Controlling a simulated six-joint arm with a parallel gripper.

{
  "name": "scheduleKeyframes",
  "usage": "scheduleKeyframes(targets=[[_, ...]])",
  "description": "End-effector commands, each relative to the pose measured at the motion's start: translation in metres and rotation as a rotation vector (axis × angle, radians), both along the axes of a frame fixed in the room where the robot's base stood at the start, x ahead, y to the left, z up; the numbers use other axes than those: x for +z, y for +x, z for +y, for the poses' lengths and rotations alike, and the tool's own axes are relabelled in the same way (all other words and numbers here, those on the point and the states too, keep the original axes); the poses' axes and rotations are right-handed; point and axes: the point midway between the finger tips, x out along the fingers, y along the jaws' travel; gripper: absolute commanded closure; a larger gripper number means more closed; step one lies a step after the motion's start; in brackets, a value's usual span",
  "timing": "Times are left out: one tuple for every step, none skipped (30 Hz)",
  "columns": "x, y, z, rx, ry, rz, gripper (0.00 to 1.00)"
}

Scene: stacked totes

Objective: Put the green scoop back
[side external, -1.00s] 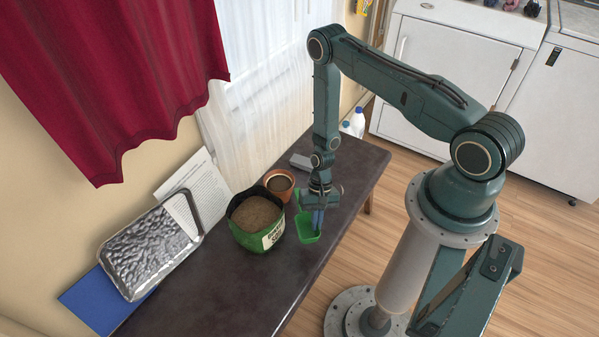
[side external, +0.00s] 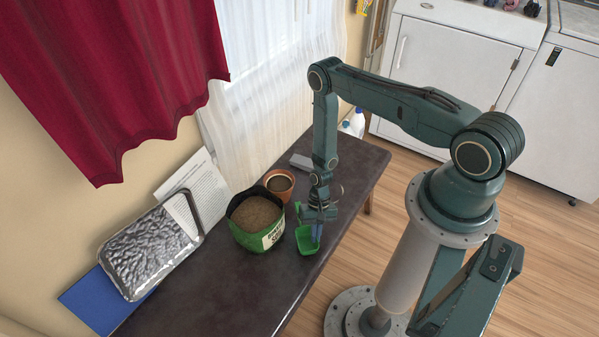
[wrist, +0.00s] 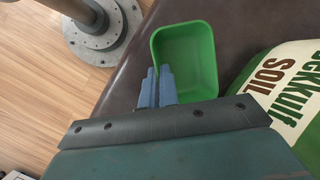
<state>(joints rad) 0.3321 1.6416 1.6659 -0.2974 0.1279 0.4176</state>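The green scoop (side external: 305,243) is a small open tray-like scoop. It hangs at my gripper (side external: 316,232), to the right of the green soil bag (side external: 262,240) and apart from it. In the wrist view, my gripper's blue fingers (wrist: 156,88) are close together at the left edge of the scoop (wrist: 190,65), and the scoop looks empty. The fingers are shut on the scoop; the exact grip point is hidden. I cannot tell whether the scoop touches the dark table (side external: 220,290). The soil bag stands open, full of brown soil, and also shows in the wrist view (wrist: 285,85).
A terracotta pot (side external: 279,194) with soil stands behind the bag. A grey block (side external: 300,161) lies farther back. A foil tray (side external: 140,285), a printed sheet (side external: 200,190) and a blue folder (side external: 85,298) are at the left. The table's front part is clear.

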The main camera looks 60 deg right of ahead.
Motion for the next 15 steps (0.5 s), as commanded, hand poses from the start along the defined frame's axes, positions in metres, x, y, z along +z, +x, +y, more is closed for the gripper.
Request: scheduleKeyframes(targets=[[-0.0042,-0.0003,0.0001,0.000,0.001,0.001,1.00],[-0.0059,-0.0003,0.0002,0.000,0.001,0.001,1.00],[-0.0076,-0.0003,0.0002,0.000,0.001,0.001,1.00],[-0.0085,-0.0003,0.0002,0.000,0.000,0.000,1.00],[-0.0090,-0.0002,0.0001,0.000,0.000,0.000,1.00],[-0.0091,-0.0001,0.0001,0.000,0.000,0.000,1.00],[-0.0092,0.0000,0.0001,0.000,0.000,0.000,1.00],[-0.0089,0.0000,0.0001,0.000,0.000,0.000,1.00],[-0.0089,0.0000,0.0001,0.000,0.000,0.000,1.00],[-0.0088,0.0000,0.0000,0.000,0.000,0.000,1.00],[-0.0088,0.0000,0.0000,0.000,0.000,0.000,1.00],[-0.0089,0.0000,0.0001,0.000,0.000,0.000,1.00],[-0.0092,0.0000,0.0001,0.000,0.000,0.000,1.00],[-0.0097,-0.0001,0.0001,0.000,0.000,0.000,1.00],[-0.0105,-0.0002,0.0001,0.000,0.000,0.000,1.00]])
